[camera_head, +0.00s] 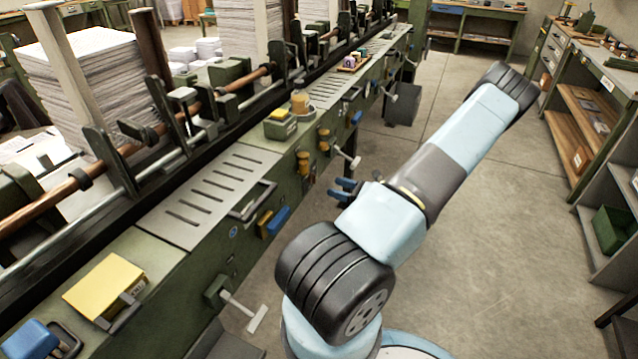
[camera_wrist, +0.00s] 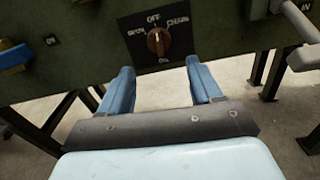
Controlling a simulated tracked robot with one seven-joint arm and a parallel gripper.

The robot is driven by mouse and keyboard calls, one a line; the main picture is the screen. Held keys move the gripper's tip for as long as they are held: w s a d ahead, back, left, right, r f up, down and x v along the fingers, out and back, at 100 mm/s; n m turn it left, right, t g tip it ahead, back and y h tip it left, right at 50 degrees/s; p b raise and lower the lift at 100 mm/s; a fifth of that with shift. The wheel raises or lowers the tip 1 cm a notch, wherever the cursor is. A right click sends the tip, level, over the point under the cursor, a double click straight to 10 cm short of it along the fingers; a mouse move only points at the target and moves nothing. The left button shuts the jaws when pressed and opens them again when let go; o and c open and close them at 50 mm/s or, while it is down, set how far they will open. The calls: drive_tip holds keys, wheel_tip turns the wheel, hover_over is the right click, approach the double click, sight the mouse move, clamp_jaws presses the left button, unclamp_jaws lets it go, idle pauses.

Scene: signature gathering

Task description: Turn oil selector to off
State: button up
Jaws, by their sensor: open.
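The oil selector (camera_wrist: 158,41) is a small brown knob on a black plate (camera_wrist: 131,29) in the wrist view. In the head view my gripper (camera_head: 346,188) is beside the machine's green side; I cannot pick out the selector there.
A blue handle (camera_wrist: 14,58) is left of the selector and a grey T-handle (camera_wrist: 298,20) is to its right. The long green machine (camera_head: 190,262) carries several knobs and levers. Open concrete floor (camera_head: 480,240) lies to the right, up to grey shelves (camera_head: 590,205).

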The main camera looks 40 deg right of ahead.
drive_tip(key=x, duration=0.7)
drive_tip(key=shift+w, duration=0.2)
drive_tip(key=shift+c, duration=0.3)
drive_tip(key=c, duration=1)
drive_tip(key=shift+o, duration=0.2)
drive_tip(key=shift+n, duration=0.3)
drive_tip(key=o, duration=1)
drive_tip(key=shift+s, duration=0.15)
drive_tip(key=v, duration=1.3)
drive_tip(key=shift+s+d, duration=0.1)
drive_tip(key=shift+s, duration=0.1)
drive_tip(key=shift+f, duration=0.1)
